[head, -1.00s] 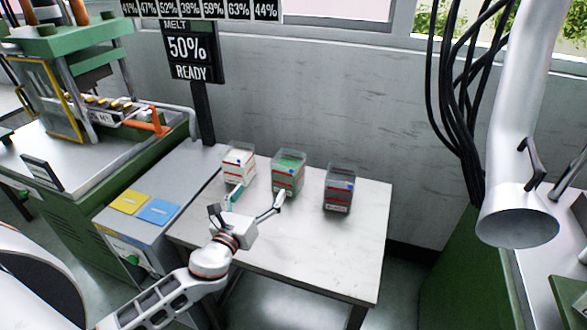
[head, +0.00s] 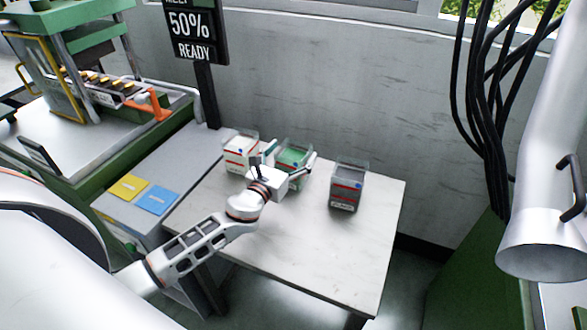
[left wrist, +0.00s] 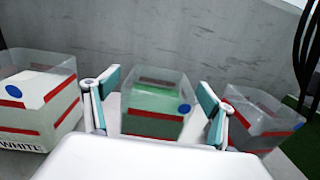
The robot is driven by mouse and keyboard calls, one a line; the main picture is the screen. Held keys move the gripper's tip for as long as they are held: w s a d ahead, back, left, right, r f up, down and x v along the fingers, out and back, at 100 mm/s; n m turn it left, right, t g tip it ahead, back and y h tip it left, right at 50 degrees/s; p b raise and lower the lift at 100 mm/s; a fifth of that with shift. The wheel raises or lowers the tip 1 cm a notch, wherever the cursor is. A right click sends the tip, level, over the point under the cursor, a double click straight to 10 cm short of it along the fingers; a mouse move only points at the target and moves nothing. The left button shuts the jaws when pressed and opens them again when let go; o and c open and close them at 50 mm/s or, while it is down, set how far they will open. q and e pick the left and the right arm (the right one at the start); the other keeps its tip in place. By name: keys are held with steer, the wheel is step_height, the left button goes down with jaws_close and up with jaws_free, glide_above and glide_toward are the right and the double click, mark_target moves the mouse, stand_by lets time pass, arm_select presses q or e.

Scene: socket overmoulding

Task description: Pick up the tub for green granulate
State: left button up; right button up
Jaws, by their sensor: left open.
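The tub for green granulate (head: 294,153) is a clear tub with green contents, standing on the white table between two other tubs. In the left wrist view the green tub (left wrist: 155,100) has a red stripe and a blue dot, and sits between my spread fingers. My left gripper (head: 286,162) is open, with one finger toward each side of the green tub; I cannot tell whether they touch it. The gripper body hides the tub's lower front in the head view. My right gripper is not in view.
A tub of white granulate (head: 240,152) stands close on the left, and a grey one (head: 347,186) stands apart on the right. The white table (head: 300,240) is clear in front. A wall is behind, and a post with a display (head: 191,35) rises at the left.

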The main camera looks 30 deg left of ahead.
arm_select(q)
steer(key=shift+w+f, duration=0.1)
steer(key=shift+w, duration=0.45)
steer(key=c, duration=2.2)
steer(key=shift+r, duration=0.2)
